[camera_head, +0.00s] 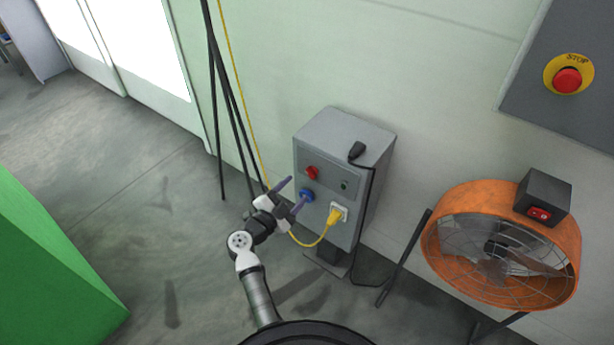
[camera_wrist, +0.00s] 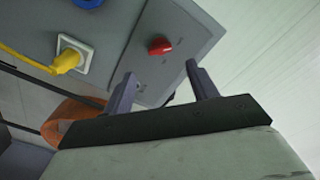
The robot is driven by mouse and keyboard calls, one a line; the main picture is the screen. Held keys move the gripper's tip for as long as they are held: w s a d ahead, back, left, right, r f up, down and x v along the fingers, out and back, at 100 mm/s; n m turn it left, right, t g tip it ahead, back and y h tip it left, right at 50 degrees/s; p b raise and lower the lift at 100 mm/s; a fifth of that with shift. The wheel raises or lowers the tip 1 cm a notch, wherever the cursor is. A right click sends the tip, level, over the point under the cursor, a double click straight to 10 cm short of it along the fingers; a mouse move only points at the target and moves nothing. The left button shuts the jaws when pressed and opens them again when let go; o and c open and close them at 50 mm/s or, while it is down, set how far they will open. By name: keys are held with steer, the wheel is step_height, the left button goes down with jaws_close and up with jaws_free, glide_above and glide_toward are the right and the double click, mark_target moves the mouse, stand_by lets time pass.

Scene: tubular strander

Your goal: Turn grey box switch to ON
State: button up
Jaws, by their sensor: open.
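The grey box (camera_head: 310,218) stands against the pale wall. Its front has a darker panel with a red rotary switch (camera_head: 311,172). In the wrist view the same red switch (camera_wrist: 160,45) shows ahead of the gap between my fingers, with small marks around it too blurred to read. My gripper (camera_head: 298,188) is in front of the box, below the switch in the head view. Its two fingers are apart with nothing between them, and it also shows in the wrist view (camera_wrist: 158,80). I see no contact with the switch.
Below the switch are a blue socket (camera_head: 307,195) and a yellow plug (camera_head: 335,215) with its cable. A black plug (camera_head: 357,150) lies on the box top. An orange fan (camera_head: 450,225) stands at right. A red stop button (camera_head: 567,80) is on a separate panel.

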mark_target(310, 175)
steer(key=x, duration=0.7)
steer(key=c, duration=1)
